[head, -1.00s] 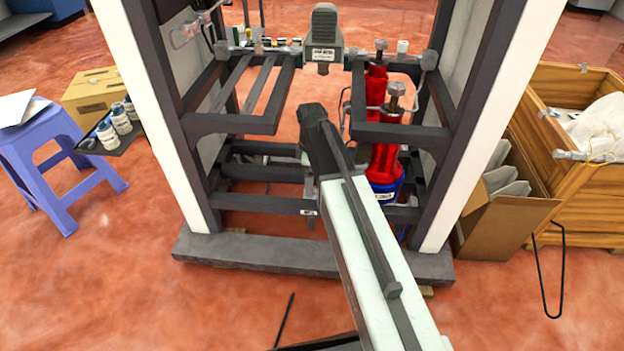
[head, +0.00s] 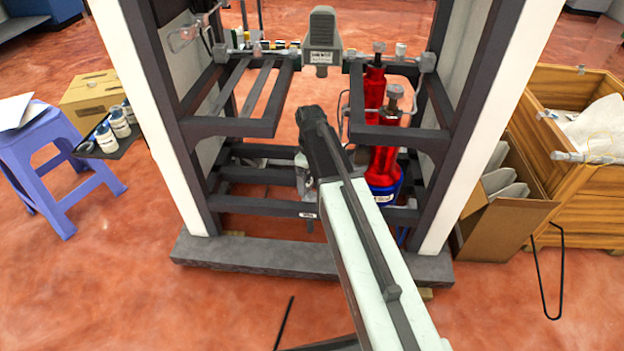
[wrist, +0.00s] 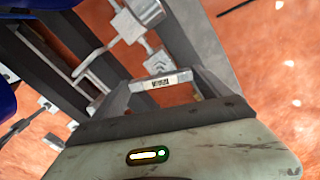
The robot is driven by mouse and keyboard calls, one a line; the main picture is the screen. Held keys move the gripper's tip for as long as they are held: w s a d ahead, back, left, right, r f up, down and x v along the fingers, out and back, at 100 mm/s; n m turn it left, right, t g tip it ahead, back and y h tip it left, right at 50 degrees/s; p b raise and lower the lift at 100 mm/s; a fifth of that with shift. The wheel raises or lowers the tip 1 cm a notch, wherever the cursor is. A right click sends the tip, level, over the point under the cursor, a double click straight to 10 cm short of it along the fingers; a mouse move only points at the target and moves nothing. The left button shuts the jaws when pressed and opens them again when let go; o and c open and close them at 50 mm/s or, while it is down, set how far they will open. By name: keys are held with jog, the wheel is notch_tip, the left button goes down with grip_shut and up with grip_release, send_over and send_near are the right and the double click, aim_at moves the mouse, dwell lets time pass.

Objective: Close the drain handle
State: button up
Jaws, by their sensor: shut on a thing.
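The drain handle (wrist: 163,83) is a light grey bar with a small printed label, seen in the wrist view. My gripper (wrist: 158,92) is shut on this handle, with a grey finger at each side of it. The fingertips' exact contact is hard to make out. In the head view, part of my gripper (head: 302,176) shows as a grey shape beside my dark wrist, low inside the frame. A small white label (head: 309,215) shows just below it at the lower crossbar. The rest of the handle is hidden there.
A dark metal frame (head: 225,127) with white posts surrounds the work area. Red cylinders (head: 384,163) with a blue base stand close on the right. A grey valve block (wrist: 140,20) lies near my gripper. A purple stool (head: 55,160) and wooden crate (head: 575,195) stand outside.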

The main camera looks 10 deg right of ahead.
aim_at(309, 182)
jog(key=m, duration=0.6)
jog(key=shift+a, duration=0.2)
jog(key=m, duration=0.7)
jog(key=shift+m, duration=0.3)
jog(key=o, duration=1.2)
jog(key=shift+c, duration=0.2)
jog(key=shift+d, duration=0.1)
jog(key=shift+r, duration=0.1)
notch_tip(309, 182, up, 8)
jog(key=p, duration=0.8)
